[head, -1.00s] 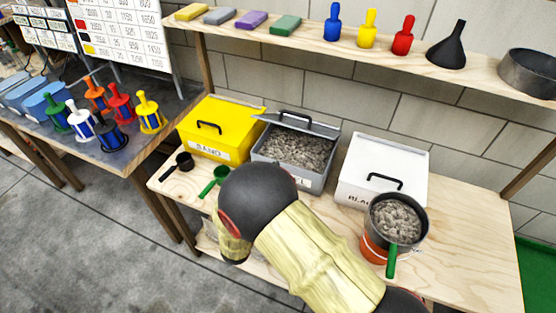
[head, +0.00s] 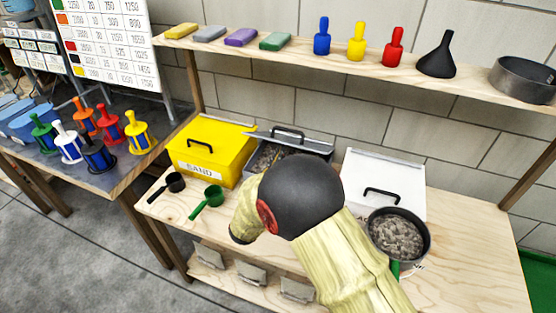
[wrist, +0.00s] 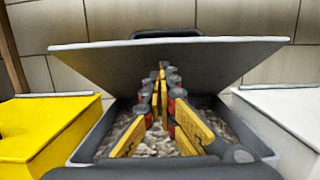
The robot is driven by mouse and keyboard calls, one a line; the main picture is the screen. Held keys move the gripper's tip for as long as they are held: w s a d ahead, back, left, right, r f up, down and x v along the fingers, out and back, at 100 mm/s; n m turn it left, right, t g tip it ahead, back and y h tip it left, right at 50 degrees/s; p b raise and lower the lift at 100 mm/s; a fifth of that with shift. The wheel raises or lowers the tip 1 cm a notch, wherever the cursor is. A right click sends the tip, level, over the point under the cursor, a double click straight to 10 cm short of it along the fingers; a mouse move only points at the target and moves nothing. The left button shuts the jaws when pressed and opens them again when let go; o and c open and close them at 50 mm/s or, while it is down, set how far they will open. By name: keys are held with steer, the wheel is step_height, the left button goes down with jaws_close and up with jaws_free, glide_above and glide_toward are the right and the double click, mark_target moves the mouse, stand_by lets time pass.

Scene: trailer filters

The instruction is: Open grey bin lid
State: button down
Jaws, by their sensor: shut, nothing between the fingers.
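The grey bin (wrist: 262,145) stands on the wooden bench between the yellow bin and the white bin, with grey gravel (wrist: 155,140) inside. Its grey lid (wrist: 120,65) is raised and tilted up, hinged at the back, with a black handle (wrist: 166,33) on top. In the head view the lid (head: 300,142) shows behind my arm, which hides most of the bin. My gripper (wrist: 162,70) is shut and empty. Its yellow fingers reach over the gravel, with the tips under the lid's underside; I cannot tell whether they touch it.
The yellow sand bin (head: 215,140) is close on the left and the white bin (head: 385,180) on the right. A pot of gravel (head: 398,235) stands in front of the white bin. A black scoop (head: 173,184) and a green scoop (head: 208,200) lie front left. A shelf (head: 290,68) runs above.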

steer(key=w+r+g+p, duration=0.1)
steer(key=r+p, duration=0.1)
steer(key=p, duration=0.2)
steer(key=w+d+r+g+y+p, duration=0.1)
steer(key=w+r+g+p, duration=0.1)
steer(key=p, duration=0.3)
steer(key=w+r+g+p, duration=0.1)
steer(key=r+p, duration=0.3)
steer(key=shift+w+d+y+p, duration=0.15)
steer(key=shift+d+y+p, duration=0.15)
steer(key=shift+p, duration=0.05)
steer(key=w+d+r+g+y+p, duration=0.1)
steer(key=w+d+r+g+p, duration=0.2)
steer(key=w+p, duration=0.5)
steer(key=shift+w+r+g+p, duration=0.2)
steer(key=shift+r+g+p, duration=0.45)
steer(key=shift+p, duration=1.35)
